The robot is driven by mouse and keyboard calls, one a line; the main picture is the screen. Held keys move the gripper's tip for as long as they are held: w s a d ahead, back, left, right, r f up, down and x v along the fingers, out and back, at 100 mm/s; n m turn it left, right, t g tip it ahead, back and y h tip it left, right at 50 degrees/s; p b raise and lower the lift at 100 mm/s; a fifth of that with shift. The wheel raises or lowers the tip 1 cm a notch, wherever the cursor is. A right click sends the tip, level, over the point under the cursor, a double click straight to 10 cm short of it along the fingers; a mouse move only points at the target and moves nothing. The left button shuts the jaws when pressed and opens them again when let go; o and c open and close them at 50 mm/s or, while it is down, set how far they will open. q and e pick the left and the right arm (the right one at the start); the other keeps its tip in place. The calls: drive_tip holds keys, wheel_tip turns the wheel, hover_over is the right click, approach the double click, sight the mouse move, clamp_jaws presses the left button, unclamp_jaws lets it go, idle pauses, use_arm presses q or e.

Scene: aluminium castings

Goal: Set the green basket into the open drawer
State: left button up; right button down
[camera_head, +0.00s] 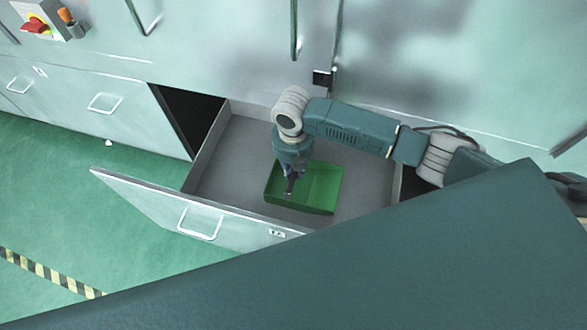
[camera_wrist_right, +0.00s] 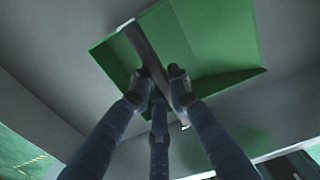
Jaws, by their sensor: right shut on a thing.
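The green basket (camera_head: 321,184) is a shallow rectangular box inside the outline of the open drawer (camera_head: 228,160), towards its front and right. My right gripper (camera_head: 289,188) reaches down over the basket's left part. In the wrist view, the right gripper's fingers (camera_wrist_right: 160,84) are shut on a dark grey bar that runs across the green basket (camera_wrist_right: 222,38) and looks like its handle. The basket's underside is hidden, so I cannot tell whether it touches the drawer floor. My left gripper is not in view.
The drawer front (camera_head: 160,207) with its pull handle (camera_head: 199,222) stands out over the green floor. Bare drawer floor shows left of and behind the basket. A closed drawer (camera_head: 110,100) is at left.

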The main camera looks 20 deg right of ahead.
drive_tip(key=c, duration=1.6)
unclamp_jaws()
drive_tip(key=shift+c, duration=0.2)
drive_tip(key=shift+r, duration=0.1)
wheel_tip(320, 180, up, 12)
